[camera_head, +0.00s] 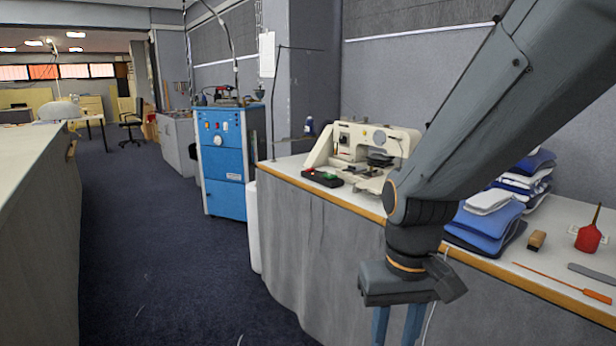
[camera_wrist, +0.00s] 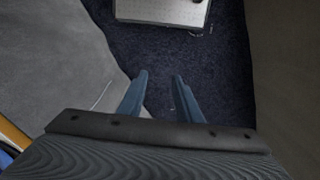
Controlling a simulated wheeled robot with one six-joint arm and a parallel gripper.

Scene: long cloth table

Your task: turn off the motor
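A cream sewing machine (camera_head: 362,150) stands on the long cloth table (camera_head: 290,168), left of my arm. A small black switch box (camera_head: 322,178) with a red and a green button lies at the table's front edge, before the machine. Which button is pressed cannot be told. My gripper (camera_head: 397,328) hangs low in front of the table's cloth side, to the right of and below the switch box. Its two blue fingers are apart and empty, also in the wrist view (camera_wrist: 160,76). The wrist view shows neither machine nor box.
Folded blue and white cloths (camera_head: 490,215), a wood-handled brush (camera_head: 537,240), a red oil can (camera_head: 589,236) and an orange-handled tool (camera_head: 560,281) lie on the table at right. A blue cabinet (camera_head: 222,160) stands beyond its left end. The carpeted aisle (camera_head: 160,260) is clear.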

